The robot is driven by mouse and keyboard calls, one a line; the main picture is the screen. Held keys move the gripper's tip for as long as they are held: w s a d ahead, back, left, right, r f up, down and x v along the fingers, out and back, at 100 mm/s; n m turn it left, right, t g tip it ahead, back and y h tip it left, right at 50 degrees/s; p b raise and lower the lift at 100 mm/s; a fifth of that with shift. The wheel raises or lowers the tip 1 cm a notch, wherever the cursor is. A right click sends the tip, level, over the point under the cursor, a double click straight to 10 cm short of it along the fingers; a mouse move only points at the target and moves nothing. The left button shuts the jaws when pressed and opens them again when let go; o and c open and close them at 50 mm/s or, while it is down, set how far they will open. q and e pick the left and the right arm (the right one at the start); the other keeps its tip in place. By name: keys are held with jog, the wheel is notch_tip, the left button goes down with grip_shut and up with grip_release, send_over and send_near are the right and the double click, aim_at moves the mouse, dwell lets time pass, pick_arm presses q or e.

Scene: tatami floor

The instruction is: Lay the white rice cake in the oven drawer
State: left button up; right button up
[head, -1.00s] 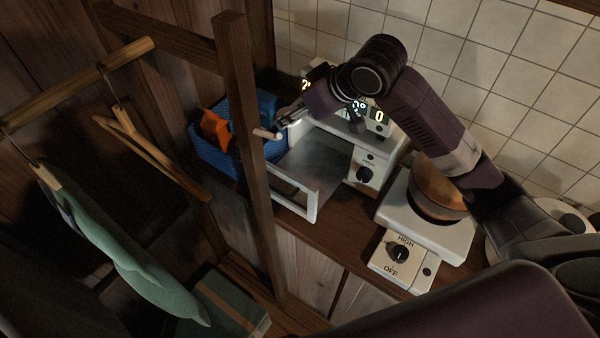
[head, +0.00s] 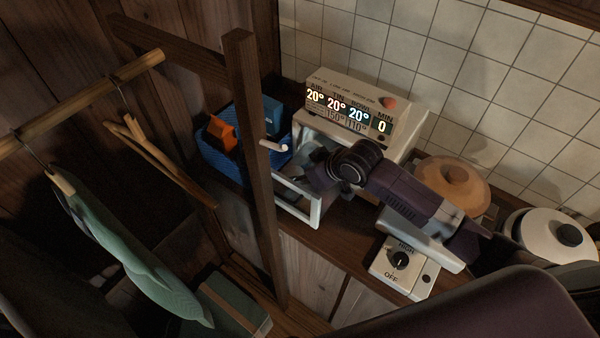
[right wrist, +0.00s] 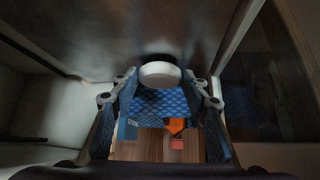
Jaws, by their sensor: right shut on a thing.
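The white oven (head: 352,92) with lit number displays stands against the tiled wall. Its drawer (head: 318,207) is pulled out toward the front left. My right gripper (head: 303,176) reaches down into the open drawer, its fingers partly hidden by my arm and the drawer frame. In the right wrist view the white rice cake (right wrist: 160,73) sits between the fingertips of my right gripper (right wrist: 161,80), which is shut on it. The grey metal drawer floor (right wrist: 150,30) shows close by. The rice cake cannot be made out in the head view. My left gripper is not in view.
A blue basket (head: 218,166) with an orange carton (head: 221,134) stands left of the drawer. A wooden post (head: 256,180) rises in front. A hot plate with a dial (head: 400,262), a brown-lidded pot (head: 452,184) and a white pot (head: 550,240) stand to the right.

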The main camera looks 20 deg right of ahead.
jog(key=shift+f, duration=0.15)
jog(key=shift+f, duration=0.2)
jog(key=o, duration=0.9)
jog(key=shift+c, duration=0.2)
jog(key=shift+r, duration=0.2)
jog(key=b+v, duration=0.1)
jog(key=v, duration=1.1)
